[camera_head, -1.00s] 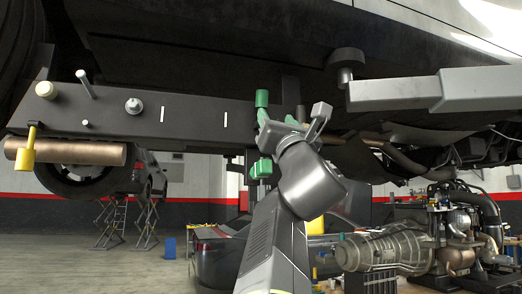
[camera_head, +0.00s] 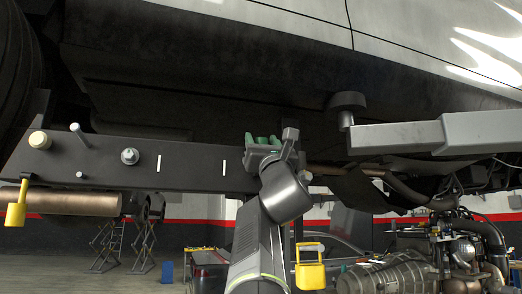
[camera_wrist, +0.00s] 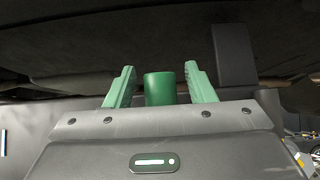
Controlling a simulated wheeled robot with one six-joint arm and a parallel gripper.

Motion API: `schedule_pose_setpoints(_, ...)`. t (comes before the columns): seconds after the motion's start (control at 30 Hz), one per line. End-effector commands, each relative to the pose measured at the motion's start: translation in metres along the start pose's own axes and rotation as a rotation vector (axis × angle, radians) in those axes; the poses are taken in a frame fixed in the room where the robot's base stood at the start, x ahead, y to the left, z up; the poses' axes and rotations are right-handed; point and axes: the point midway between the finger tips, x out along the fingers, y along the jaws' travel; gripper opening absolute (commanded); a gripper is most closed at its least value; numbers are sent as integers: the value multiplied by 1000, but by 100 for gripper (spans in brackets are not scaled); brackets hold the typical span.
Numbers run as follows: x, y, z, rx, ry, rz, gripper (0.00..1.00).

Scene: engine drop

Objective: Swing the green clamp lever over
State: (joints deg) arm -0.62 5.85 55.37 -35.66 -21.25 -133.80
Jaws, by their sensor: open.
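The green clamp lever shows in the wrist view as a green upright cylinder (camera_wrist: 160,89). It stands between the two green fingers of my gripper (camera_wrist: 161,88), with a gap visible on each side. My gripper is open around it, and the lever's lower part is hidden behind the gripper body. In the head view my gripper (camera_head: 262,139) is at the right end of the dark beam (camera_head: 190,163). There the green fingers and the lever are hard to tell apart, and my wrist hides the area below.
The vehicle underside (camera_head: 220,90) is close above my gripper. A grey lift arm (camera_head: 420,135) with a round pad reaches in from the right. A yellow handle (camera_head: 310,276) hangs right of my arm, another yellow piece (camera_head: 16,208) at far left. An engine (camera_head: 450,255) stands lower right.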

Motion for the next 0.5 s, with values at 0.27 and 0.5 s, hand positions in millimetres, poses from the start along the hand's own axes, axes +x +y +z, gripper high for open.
schedule_pose_setpoints(0.27,10,0,0,1,0,0,49)
schedule_pose_setpoints(0.5,10,0,0,1,0,0,38)
